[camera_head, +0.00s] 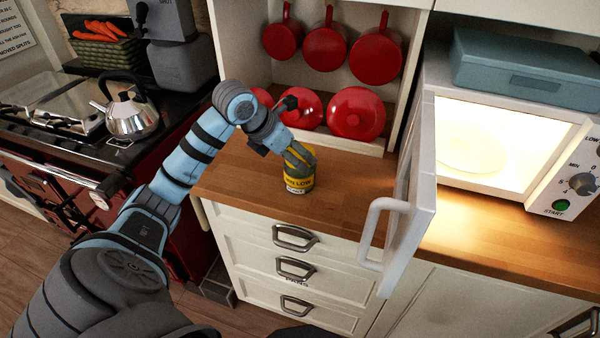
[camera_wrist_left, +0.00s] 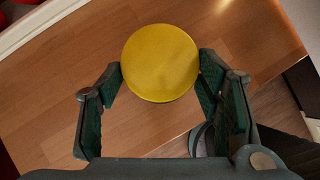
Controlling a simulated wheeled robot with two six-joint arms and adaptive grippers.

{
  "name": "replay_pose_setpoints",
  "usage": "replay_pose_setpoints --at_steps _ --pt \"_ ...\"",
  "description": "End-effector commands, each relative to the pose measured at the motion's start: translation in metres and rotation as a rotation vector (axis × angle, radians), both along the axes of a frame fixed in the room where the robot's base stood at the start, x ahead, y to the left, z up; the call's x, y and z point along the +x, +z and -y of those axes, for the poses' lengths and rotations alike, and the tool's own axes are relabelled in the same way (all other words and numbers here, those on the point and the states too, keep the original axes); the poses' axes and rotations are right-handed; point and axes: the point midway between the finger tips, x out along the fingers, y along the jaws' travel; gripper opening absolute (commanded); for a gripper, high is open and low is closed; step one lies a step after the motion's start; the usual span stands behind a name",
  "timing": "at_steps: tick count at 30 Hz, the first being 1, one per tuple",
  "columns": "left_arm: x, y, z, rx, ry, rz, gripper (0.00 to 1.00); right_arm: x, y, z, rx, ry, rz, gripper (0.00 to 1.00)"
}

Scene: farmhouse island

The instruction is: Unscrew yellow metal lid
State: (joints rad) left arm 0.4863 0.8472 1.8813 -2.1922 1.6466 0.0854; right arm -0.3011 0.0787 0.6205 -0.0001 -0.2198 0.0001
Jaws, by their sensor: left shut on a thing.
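A yellow jar (camera_head: 299,184) with a dark label band stands upright on the wooden counter, near its front edge. Its round yellow metal lid (camera_wrist_left: 160,62) shows from above in the left wrist view. My left gripper (camera_head: 300,156) comes down over the top of the jar. In the left wrist view its two fingers (camera_wrist_left: 160,75) press on opposite sides of the lid, shut on it. The lid sits on the jar; whether it has turned cannot be told. My right gripper is in neither view.
The microwave (camera_head: 520,130) is lit, and its open door (camera_head: 412,200) juts over the counter's front edge, right of the jar. Red pans (camera_head: 325,48) hang behind, with red lids (camera_head: 356,113) below. A kettle (camera_head: 128,112) stands on the stove at left. Bare wooden counter (camera_head: 362,178) lies right of the jar.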

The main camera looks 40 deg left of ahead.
Motion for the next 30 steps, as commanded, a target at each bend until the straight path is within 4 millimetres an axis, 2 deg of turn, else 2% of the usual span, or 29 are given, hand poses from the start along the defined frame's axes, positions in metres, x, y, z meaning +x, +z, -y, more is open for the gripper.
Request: replay_pose_setpoints --at_steps 1,2,3,6,16,19,30 --pt "0.0 -0.001 0.0 -0.001 0.0 -0.001 0.25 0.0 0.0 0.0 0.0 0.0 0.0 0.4" --pt "0.0 -0.001 0.0 -0.001 0.0 -0.001 0.2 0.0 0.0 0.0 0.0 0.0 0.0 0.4" --pt "0.0 -0.001 0.0 -0.001 0.0 -0.001 0.65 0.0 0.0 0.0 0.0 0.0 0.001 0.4" --pt "0.0 -0.001 0.0 -0.001 0.0 -0.001 0.81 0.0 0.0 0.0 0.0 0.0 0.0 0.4" --pt "-0.001 0.0 0.0 0.0 0.0 -0.001 0.82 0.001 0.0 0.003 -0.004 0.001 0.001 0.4" --pt "-0.005 0.008 -0.002 0.001 0.001 0.001 0.82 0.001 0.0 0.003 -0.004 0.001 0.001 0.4" --pt "-0.056 0.084 -0.013 0.006 0.002 -0.001 0.82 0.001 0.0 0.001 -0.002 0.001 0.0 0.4"
